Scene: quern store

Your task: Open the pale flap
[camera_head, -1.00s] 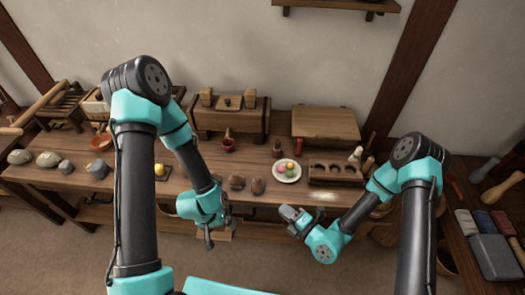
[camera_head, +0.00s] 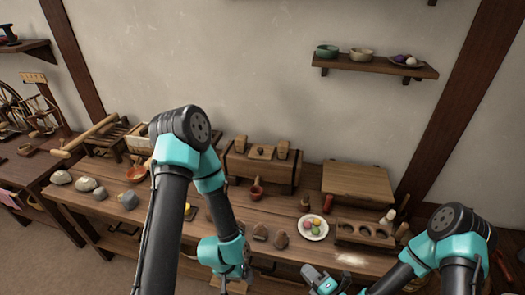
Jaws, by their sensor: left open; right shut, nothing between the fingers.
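A box with a pale wooden top (camera_head: 357,182) stands at the back right of the bench against the wall. The top looks flat and shut; I cannot tell for sure that it is the flap. My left gripper (camera_head: 232,282) is open at the bench's front edge, well in front and to the left of the box; its fingers are partly cut off by the frame's bottom. My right gripper (camera_head: 316,275) is shut and empty at the front edge, in front of the box and touching nothing that I can see.
A plate with coloured balls (camera_head: 314,228) and a rack with round holes (camera_head: 365,234) stand in front of the box. A red cylinder (camera_head: 327,206) is at its left. Brown stones (camera_head: 260,232) lie on the bench (camera_head: 290,262). A shelf (camera_head: 375,66) hangs above.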

